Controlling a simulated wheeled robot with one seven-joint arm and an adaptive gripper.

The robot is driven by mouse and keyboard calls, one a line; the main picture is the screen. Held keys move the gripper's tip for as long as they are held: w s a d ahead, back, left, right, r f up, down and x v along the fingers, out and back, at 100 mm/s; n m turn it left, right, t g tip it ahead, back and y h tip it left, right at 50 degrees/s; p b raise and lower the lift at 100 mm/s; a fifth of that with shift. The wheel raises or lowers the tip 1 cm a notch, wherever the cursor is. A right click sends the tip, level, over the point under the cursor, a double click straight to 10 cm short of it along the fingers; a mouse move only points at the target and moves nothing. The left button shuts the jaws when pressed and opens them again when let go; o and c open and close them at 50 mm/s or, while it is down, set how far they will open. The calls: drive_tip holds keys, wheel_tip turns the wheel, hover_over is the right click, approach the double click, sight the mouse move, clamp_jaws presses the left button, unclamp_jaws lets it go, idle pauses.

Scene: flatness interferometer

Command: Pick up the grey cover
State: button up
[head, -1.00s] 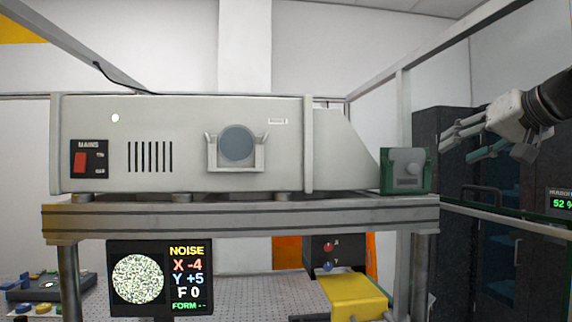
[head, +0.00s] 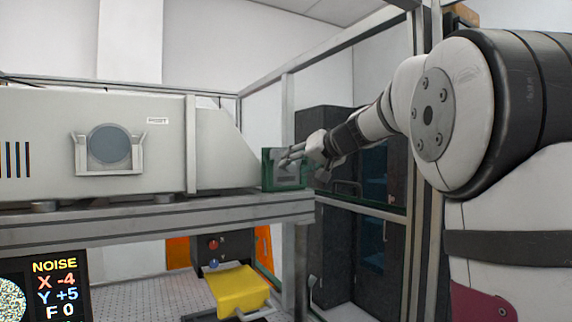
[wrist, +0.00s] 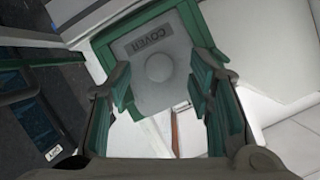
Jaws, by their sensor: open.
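The grey cover (wrist: 160,65) fills the upper middle of the wrist view. It is a flat plate with a round knob and a label reading COVER, seated in a green frame (wrist: 111,50). In the head view the cover (head: 287,170) shows at the right end of the grey instrument housing, partly hidden by my gripper. My gripper (head: 292,158) is at the cover. In the wrist view the fingers of my gripper (wrist: 165,95) are spread on either side of the knob, with nothing between them gripped. I cannot tell whether a fingertip touches the cover.
The grey housing (head: 60,145) rests on a metal shelf (head: 120,228). A frame post (head: 288,110) stands close to my arm. Dark cabinets (head: 325,125) stand behind.

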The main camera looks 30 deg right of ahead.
drive_tip(key=shift+x, duration=0.8)
drive_tip(key=shift+c, duration=0.4)
clamp_jaws()
